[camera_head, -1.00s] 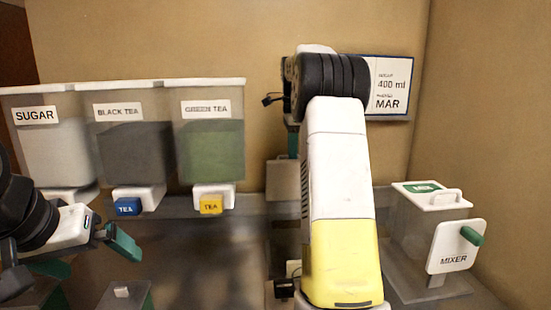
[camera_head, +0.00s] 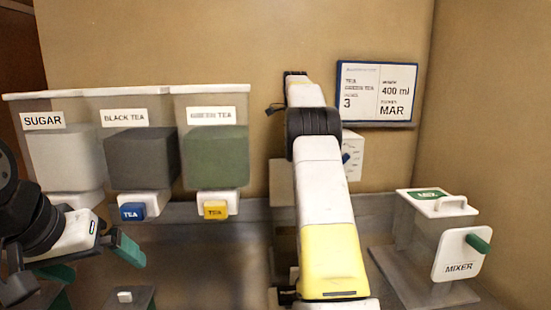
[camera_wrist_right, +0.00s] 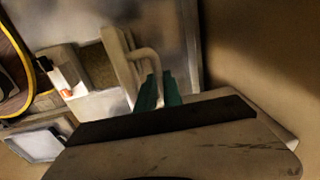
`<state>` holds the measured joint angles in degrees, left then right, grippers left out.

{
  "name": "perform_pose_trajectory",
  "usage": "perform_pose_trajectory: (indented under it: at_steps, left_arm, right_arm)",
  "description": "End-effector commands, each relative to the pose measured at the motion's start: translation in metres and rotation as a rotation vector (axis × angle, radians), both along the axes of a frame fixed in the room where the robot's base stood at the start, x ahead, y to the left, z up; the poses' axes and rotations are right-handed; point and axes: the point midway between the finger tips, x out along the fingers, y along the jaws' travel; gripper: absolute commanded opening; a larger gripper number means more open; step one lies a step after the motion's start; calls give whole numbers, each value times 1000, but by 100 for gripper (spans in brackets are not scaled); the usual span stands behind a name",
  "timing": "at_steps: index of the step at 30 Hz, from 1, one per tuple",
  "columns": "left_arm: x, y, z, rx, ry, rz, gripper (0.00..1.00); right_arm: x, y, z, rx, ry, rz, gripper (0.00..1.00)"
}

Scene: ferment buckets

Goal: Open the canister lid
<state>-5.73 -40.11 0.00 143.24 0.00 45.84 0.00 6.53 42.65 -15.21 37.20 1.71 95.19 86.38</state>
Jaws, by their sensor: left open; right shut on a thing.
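My right arm covers the middle of the head view and hides its own gripper there. In the right wrist view the right gripper's green fingertips (camera_wrist_right: 159,92) are shut on a pale loop handle (camera_wrist_right: 143,60) on a pale piece that looks like a lid. Most of what lies under that handle is hidden, so I cannot tell if it is raised. Part of a grey container (camera_head: 282,183) shows behind my right arm. My left gripper (camera_head: 90,262) is open and empty at the lower left, below the dispensers.
Sugar (camera_head: 64,158), black tea (camera_head: 141,158) and green tea (camera_head: 216,157) dispensers stand at the left, with blue (camera_head: 132,211) and yellow (camera_head: 215,210) tea levers. The mixer (camera_head: 416,243) stands at the right, its white lid (camera_head: 437,203) on. A sign (camera_head: 377,93) hangs on the wall.

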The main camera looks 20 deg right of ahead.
Motion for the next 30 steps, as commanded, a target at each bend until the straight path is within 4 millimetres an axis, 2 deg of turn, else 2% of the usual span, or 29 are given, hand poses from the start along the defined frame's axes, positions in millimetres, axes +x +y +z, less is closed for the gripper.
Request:
perform_pose_trajectory:
  at_steps: [8,9,11,12,23,30]
  left_arm:
    - [0,0,0,0,0,0,100]
    - [0,0,0,0,0,0,100]
    - [0,0,0,0,0,0,100]
    - [0,0,0,0,0,0,100]
    - [0,0,0,0,0,0,100]
    - [0,0,0,0,0,0,100]
  right_arm:
    - [4,-1,4,-5,-21,1,0]
    - [4,-1,4,-5,-21,1,19]
    - [4,-1,4,-5,-20,1,30]
    - [3,-1,4,-5,-19,1,32]
    - [3,-1,4,-4,-13,0,32]
    - [4,-1,21,-5,-15,0,32]
